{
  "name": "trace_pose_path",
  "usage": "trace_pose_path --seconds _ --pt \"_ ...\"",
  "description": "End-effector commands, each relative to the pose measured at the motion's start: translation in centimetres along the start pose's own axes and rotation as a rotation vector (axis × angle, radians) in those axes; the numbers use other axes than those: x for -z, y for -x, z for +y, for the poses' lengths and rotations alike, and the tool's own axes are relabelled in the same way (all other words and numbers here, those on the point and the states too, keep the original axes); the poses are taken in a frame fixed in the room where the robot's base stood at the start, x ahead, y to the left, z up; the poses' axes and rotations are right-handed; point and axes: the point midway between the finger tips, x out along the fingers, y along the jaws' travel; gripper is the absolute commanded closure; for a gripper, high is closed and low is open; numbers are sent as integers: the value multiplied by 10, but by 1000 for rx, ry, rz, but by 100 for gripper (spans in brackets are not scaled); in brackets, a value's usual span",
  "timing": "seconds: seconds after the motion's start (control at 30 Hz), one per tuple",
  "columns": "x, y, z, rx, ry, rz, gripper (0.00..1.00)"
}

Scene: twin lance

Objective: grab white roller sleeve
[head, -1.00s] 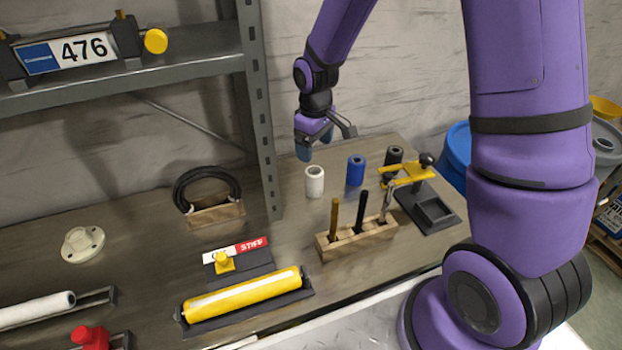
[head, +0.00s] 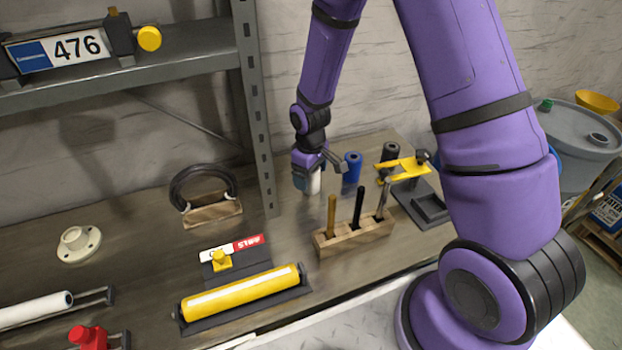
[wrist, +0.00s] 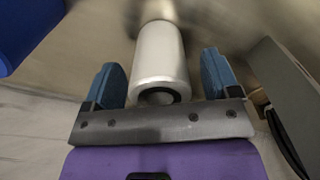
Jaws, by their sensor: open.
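The white roller sleeve (head: 314,181) stands upright on the workbench, partly hidden behind my gripper in the head view. In the wrist view the white roller sleeve (wrist: 161,62) lies between the two blue fingertips, with its dark hollow end toward the palm. My gripper (head: 308,180) is open around the sleeve's upper part. In the wrist view a gap shows between the sleeve and each finger of my gripper (wrist: 163,80).
A blue sleeve (head: 352,167) stands close to the right, with a black sleeve (head: 390,153) beyond it. A wooden block (head: 352,238) with several upright tools is in front. A yellow clamp stand (head: 403,168) is at right. The shelf post (head: 256,120) rises at left.

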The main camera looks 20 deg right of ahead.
Motion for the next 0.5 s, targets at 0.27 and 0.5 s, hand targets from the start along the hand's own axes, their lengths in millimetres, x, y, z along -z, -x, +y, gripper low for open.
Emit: trace_pose_path --seconds 0.27,0.5 --pt "0 -4 0 -1 0 2 18" --pt "0 -4 0 0 0 2 66"
